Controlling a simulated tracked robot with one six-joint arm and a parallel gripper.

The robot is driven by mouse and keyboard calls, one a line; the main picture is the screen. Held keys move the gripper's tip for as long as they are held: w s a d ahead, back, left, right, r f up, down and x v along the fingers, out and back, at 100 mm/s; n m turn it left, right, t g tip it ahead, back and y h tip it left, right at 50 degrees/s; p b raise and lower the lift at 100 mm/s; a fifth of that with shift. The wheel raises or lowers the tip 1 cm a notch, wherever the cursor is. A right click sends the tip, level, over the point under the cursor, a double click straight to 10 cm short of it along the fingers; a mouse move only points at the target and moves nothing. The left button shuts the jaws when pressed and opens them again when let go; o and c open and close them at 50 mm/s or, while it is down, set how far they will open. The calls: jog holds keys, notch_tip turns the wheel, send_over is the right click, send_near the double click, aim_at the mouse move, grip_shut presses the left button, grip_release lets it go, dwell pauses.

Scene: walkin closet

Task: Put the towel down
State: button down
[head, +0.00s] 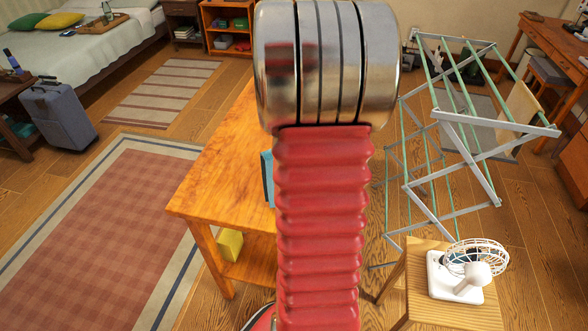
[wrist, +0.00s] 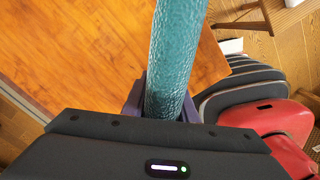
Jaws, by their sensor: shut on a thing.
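My gripper (wrist: 163,106) is shut on a rolled teal towel (wrist: 177,45), seen in the wrist view. The towel has a rough, textured surface and extends up out of the wrist frame. Below it is the orange wooden tabletop (wrist: 85,50); I cannot tell whether the towel touches it. In the head view my own arm hides the gripper and the middle of the wooden table (head: 215,175). A small blue patch (head: 267,178) shows at the arm's left edge, over the table; I cannot tell whether it is the towel.
A yellow box (head: 230,245) sits on the table's lower shelf. A drying rack (head: 470,130) stands to the right, with a white fan (head: 465,272) on a wooden stool (head: 425,305) in front. The visible left part of the tabletop is bare. A suitcase (head: 60,115) stands far left.

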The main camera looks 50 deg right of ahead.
jog(key=shift+f, duration=0.95)
jog(key=c, duration=1.4)
grip_release()
jog(key=shift+c, duration=0.2)
notch_tip(320, 180, up, 12)
jog(key=shift+r, duration=0.1)
jog(key=shift+w, duration=0.1)
